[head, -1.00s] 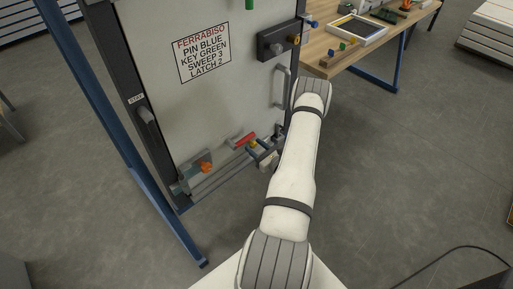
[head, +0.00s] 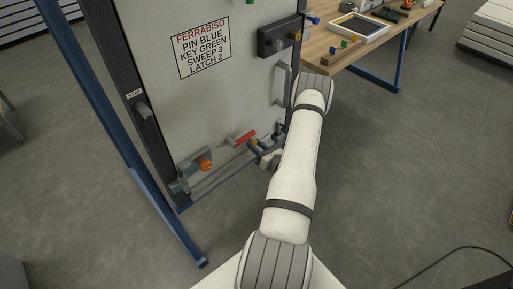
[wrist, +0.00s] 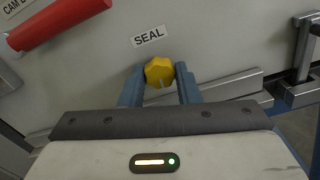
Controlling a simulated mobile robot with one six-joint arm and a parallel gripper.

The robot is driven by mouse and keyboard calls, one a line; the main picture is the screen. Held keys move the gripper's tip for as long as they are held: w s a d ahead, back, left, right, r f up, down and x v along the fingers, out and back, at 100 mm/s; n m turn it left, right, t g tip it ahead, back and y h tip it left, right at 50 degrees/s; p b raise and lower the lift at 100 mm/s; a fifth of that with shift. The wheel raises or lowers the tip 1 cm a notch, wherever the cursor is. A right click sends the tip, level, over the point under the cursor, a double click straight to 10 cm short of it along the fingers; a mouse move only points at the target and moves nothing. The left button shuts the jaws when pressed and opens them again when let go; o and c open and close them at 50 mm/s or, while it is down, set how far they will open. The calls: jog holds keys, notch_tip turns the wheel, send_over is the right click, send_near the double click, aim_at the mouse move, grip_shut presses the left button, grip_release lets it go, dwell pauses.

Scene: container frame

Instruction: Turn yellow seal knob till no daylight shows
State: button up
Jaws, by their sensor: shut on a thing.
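The yellow seal knob (wrist: 159,71) is a lobed knob on the grey door panel, below the label "SEAL" (wrist: 149,36). My gripper (wrist: 159,74) has its blue fingers on both sides of the knob and is shut on it. A pale mark shows on the knob's lower edge. In the head view only a little yellow of the knob shows near the door's bottom, and my gripper (head: 263,147) and arm hide much of that corner. I cannot tell whether a gap is open at the seal.
A red cam handle (wrist: 62,22) is close by at upper left; it also shows in the head view (head: 243,138). A metal bar (wrist: 230,85) runs along the door's bottom. An orange knob (head: 205,165) is farther left. A wooden bench (head: 345,62) stands right.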

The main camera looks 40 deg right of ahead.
jog(key=o, duration=1)
jog(key=shift+c, duration=0.2)
jog(key=shift+s, duration=0.1)
jog(key=s, duration=0.7)
jog(key=shift+s+d, duration=0.3)
